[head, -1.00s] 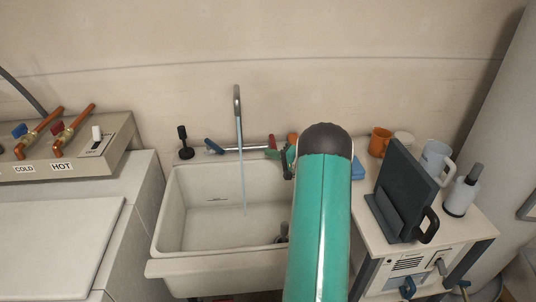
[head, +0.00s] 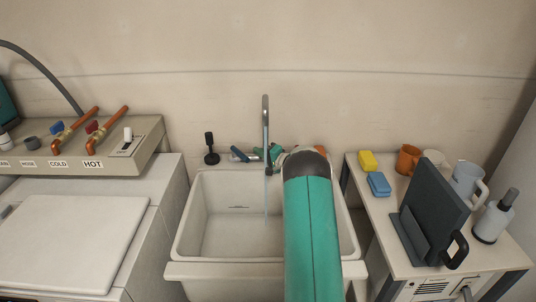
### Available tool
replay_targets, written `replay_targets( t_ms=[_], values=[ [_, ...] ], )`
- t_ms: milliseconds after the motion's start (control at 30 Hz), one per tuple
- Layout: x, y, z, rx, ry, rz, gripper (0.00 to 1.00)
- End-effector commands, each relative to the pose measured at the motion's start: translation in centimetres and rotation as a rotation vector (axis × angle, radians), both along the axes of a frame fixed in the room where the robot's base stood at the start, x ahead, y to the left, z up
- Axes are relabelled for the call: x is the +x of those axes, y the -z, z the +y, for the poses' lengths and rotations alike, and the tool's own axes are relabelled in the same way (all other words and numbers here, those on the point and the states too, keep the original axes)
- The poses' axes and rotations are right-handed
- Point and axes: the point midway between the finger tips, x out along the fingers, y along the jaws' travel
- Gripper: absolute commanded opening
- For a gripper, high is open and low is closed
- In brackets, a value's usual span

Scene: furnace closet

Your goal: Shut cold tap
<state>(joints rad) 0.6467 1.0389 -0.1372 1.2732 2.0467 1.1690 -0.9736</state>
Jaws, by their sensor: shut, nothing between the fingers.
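The sink tap has a tall grey spout (head: 265,120) at the back of a white sink (head: 190,225). A thin stream of water (head: 266,205) runs from it into the basin. A blue tap handle (head: 239,154) shows left of the spout, tilted. My gripper (head: 268,153) is green and dark, shut and empty, at the spout's base and right of the blue handle. I cannot tell whether it touches the tap.
A black plunger-like item (head: 210,150) stands left of the tap. My arm covers the sink's right part.

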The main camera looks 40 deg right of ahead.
Motion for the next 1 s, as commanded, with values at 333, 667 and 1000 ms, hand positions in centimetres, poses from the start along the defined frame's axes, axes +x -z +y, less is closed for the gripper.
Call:
replay_targets(
  t_ms=[333,667,1000],
  values=[
    [-0.1,0.5,2.9,0.000,0.001,0.000,0.00],
    [-0.1,0.5,3.0,-0.001,0.001,0.000,0.00],
    [0.4,0.5,3.9,-0.001,0.006,-0.001,0.00]
  ],
)
